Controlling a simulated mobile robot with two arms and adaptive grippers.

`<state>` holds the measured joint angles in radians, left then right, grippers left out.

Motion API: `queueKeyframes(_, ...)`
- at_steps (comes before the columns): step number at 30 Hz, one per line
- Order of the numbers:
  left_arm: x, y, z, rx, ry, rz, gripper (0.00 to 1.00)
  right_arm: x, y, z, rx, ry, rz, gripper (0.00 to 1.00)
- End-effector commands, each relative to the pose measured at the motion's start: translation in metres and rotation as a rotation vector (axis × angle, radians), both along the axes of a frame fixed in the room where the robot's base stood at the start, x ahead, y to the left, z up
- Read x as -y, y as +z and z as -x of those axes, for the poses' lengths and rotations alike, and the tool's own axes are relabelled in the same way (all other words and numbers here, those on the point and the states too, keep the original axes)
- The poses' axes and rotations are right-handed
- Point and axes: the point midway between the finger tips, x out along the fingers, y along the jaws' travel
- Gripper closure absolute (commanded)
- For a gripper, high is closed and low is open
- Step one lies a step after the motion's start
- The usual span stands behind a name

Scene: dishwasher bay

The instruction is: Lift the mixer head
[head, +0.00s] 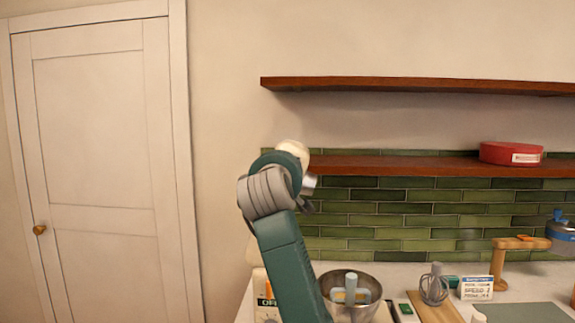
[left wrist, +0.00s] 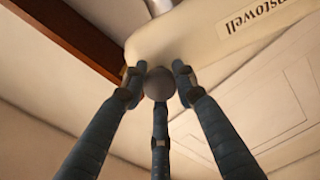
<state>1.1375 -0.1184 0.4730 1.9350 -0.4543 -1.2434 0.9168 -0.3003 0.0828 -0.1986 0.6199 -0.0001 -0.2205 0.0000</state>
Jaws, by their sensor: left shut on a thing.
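The cream mixer head (head: 293,149) is raised high above the counter in the head view, mostly hidden behind my left arm. A silver fitting (head: 308,184) shows at its edge. In the left wrist view the mixer head (left wrist: 205,38) fills the upper part, with a name label on its side. My left gripper (left wrist: 158,80) has its fingers closed around a round grey knob (left wrist: 159,84) at the end of the head. The mixer's base is mostly hidden behind my arm. A metal bowl (head: 368,283) stands below. My right gripper is not in view.
Two wooden shelves (head: 400,84) run along the wall; the lower shelf (head: 400,166) is close to the mixer head and holds a red tin (head: 511,153). A whisk (head: 434,286), a board (head: 438,312) and a small sign (head: 476,288) are on the counter to the right.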

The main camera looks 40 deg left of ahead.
Motion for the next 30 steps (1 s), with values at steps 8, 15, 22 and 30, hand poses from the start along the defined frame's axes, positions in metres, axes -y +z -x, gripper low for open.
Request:
queueKeyframes(8, -0.001, 0.003, 0.001, 0.005, 0.003, -0.005, 0.52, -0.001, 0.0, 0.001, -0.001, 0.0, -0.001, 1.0)
queueKeyframes(15, 0.0, 0.001, 0.0, 0.001, 0.001, -0.002, 0.52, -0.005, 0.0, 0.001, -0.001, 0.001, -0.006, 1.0)
queueKeyframes(22, 0.012, 0.001, 0.017, 0.003, 0.0, -0.002, 0.52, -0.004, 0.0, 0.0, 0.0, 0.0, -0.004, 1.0)
queueKeyframes(30, 0.044, 0.002, 0.066, 0.006, 0.0, -0.002, 0.52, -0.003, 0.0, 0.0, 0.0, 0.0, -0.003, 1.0)
